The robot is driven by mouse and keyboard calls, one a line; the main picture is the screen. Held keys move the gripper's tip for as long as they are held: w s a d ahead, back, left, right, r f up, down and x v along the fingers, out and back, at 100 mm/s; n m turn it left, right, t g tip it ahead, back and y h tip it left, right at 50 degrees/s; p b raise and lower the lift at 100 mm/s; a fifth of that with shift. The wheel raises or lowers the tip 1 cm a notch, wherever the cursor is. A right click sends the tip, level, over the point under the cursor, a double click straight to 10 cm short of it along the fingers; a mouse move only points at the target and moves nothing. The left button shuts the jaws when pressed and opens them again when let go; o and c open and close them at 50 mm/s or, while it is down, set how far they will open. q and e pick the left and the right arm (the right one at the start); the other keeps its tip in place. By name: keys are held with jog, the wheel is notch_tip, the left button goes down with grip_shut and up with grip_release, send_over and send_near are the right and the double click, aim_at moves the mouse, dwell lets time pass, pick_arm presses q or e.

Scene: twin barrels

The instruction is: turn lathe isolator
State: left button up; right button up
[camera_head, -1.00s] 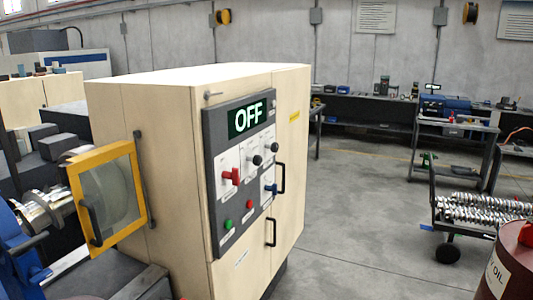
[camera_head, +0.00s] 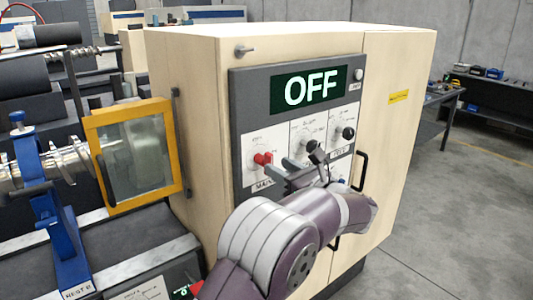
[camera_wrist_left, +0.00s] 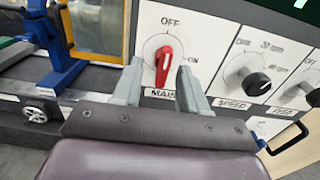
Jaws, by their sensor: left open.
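The lathe isolator is a red rotary handle on a white plate labelled MAIN; it shows in the head view (camera_head: 263,158) and in the left wrist view (camera_wrist_left: 163,62). In the wrist view the handle stands nearly upright, towards the OFF mark, with ON to its right. My left gripper (camera_head: 291,168) is in front of the panel, close to the handle. Its two fingers are apart in the wrist view (camera_wrist_left: 161,84), with the red handle seen between and just beyond the tips. I cannot tell whether they touch it. My right gripper is not in view.
A green display (camera_head: 309,89) reads OFF above the knobs. Black SPEED (camera_wrist_left: 257,84) and FEED knobs sit right of the isolator. A yellow-framed guard (camera_head: 135,152) is at the left. A black door handle (camera_head: 361,170) sticks out at the right. My forearm hides the lower panel.

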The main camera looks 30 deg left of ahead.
aim_at(273, 160)
pick_arm(q)
jog(key=p+x, duration=0.1)
jog(key=x, duration=0.1)
jog(key=w+x, duration=0.1)
jog(key=x, duration=0.2)
jog(key=shift+d+p, duration=0.15)
jog(key=shift+p, duration=0.25)
jog(key=shift+w+a, duration=0.15)
jog(key=shift+a, duration=0.45)
jog(key=shift+d+f, duration=0.1)
grip_shut()
